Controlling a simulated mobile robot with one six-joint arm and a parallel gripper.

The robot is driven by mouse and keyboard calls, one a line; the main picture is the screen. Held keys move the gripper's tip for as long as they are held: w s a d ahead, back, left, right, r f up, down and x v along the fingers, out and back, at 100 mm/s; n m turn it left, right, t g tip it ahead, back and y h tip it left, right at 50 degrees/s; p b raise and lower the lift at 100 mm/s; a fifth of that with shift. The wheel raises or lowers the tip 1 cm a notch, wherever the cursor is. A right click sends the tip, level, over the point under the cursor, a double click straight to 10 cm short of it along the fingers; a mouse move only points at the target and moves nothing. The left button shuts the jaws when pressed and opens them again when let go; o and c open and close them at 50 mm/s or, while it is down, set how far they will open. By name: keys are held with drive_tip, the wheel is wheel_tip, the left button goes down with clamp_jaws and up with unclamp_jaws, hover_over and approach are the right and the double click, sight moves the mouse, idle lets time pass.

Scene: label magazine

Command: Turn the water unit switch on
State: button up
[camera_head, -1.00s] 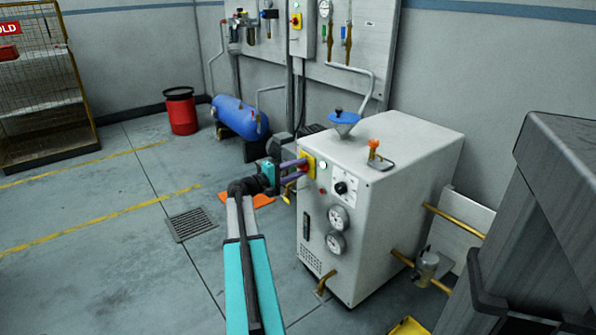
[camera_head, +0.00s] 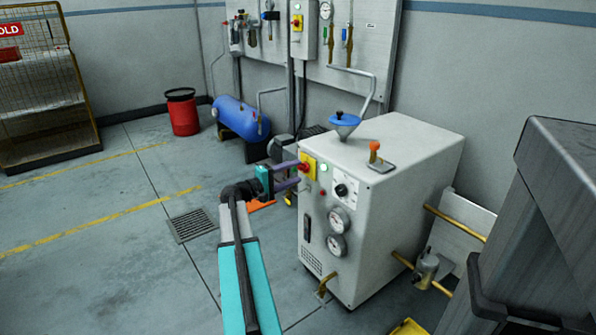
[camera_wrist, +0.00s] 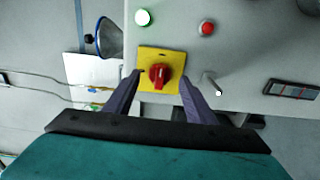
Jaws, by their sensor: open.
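The water unit is a large light grey cabinet (camera_head: 395,190). Its switch is a red rotary knob (camera_wrist: 159,75) on a yellow plate (camera_wrist: 146,59), high on the front panel; the yellow plate also shows in the head view (camera_head: 311,162). The knob's pale mark runs roughly vertical in the wrist view. A bright green lamp (camera_wrist: 143,17) on the panel looks lit. My gripper (camera_head: 298,173) is open and empty just in front of the switch. In the wrist view its purple fingers (camera_wrist: 159,88) stand on either side of the knob, apart from it.
A red button (camera_wrist: 206,28) and a small metal lever (camera_wrist: 212,85) sit near the switch. A blue funnel (camera_head: 344,119) and an orange-handled lever (camera_head: 375,152) are on top. A dark grey structure (camera_head: 550,210) stands at right.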

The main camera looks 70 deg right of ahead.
drive_tip(key=p+v, duration=0.1)
drive_tip(key=v, duration=0.9)
drive_tip(key=shift+w+a+p, duration=0.2)
drive_tip(key=shift+a+p, duration=0.1)
drive_tip(key=shift+p, duration=0.1)
